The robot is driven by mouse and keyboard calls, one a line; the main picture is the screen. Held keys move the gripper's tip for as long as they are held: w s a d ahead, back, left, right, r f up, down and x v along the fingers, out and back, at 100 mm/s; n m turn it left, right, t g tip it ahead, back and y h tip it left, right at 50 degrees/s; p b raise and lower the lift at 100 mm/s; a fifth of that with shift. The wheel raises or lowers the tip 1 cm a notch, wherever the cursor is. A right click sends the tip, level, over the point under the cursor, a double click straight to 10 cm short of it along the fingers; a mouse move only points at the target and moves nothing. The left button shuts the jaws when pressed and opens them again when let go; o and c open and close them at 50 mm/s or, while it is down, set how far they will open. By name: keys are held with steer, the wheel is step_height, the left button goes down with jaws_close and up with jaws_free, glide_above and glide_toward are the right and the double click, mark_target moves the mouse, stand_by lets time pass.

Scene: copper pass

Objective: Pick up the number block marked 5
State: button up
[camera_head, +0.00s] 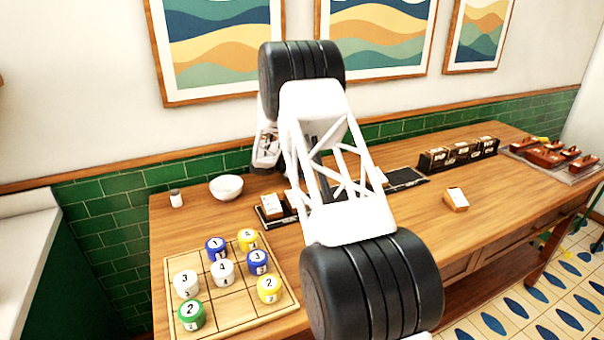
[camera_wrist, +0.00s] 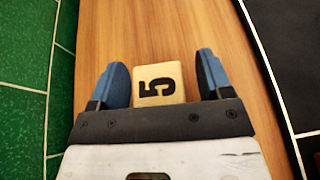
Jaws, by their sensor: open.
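The number block marked 5 (camera_wrist: 158,84) is a pale wooden block with a black 5 on its upper face. In the wrist view it sits on the wooden table between the two blue fingers of my gripper (camera_wrist: 163,80). The fingers are open, with a visible gap on each side of the block. The 5 appears turned sideways in this view. The block's lower edge is close to the dark gripper body, and the surface beneath it is hidden. In the head view my arm covers the middle of the table, and I cannot make out this block there.
A wooden grid board (camera_head: 182,262) with several numbered cylinders lies at the front left. A white bowl (camera_head: 226,187) and a small shaker (camera_head: 176,198) stand by the green tiled wall. Another small block (camera_head: 456,199) lies right of my arm, with bare table around it.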

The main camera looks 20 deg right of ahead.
stand_by(0.3)
steer(key=c, duration=1)
steer(key=shift+r, duration=0.15)
steer(key=shift+r, duration=4.9)
